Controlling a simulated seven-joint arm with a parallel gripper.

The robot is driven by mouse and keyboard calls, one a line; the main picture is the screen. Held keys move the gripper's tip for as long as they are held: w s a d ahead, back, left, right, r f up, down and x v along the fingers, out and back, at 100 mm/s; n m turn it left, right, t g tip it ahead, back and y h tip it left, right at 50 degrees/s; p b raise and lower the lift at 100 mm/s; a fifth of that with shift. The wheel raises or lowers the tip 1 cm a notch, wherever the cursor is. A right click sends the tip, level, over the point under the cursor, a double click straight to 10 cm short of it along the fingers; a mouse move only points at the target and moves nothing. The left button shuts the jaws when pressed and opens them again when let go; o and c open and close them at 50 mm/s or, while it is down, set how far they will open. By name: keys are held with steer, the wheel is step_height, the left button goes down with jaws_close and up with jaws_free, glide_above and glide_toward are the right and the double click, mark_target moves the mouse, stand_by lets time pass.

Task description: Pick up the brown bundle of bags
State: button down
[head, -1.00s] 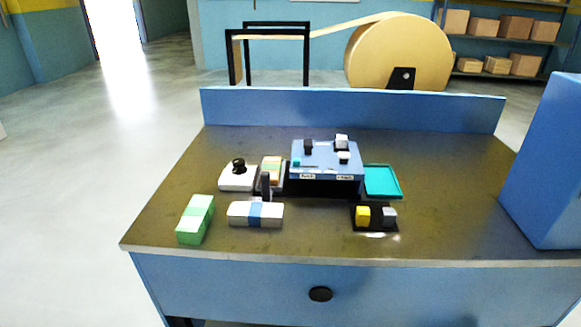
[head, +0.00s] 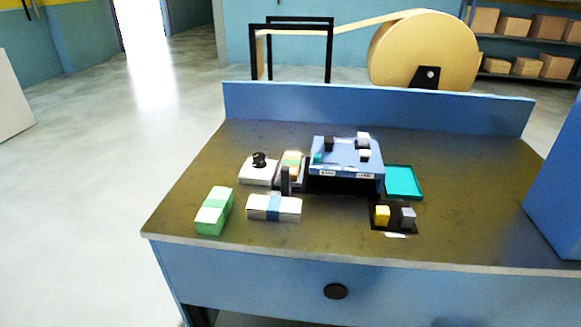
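My gripper is not in view.
The blue stand (head: 346,157) carries small black and white blocks. A white item with a black knob (head: 258,168) sits left of the brown bundle. A teal tray (head: 404,180) and a black holder with yellow and grey blocks (head: 395,217) are right.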

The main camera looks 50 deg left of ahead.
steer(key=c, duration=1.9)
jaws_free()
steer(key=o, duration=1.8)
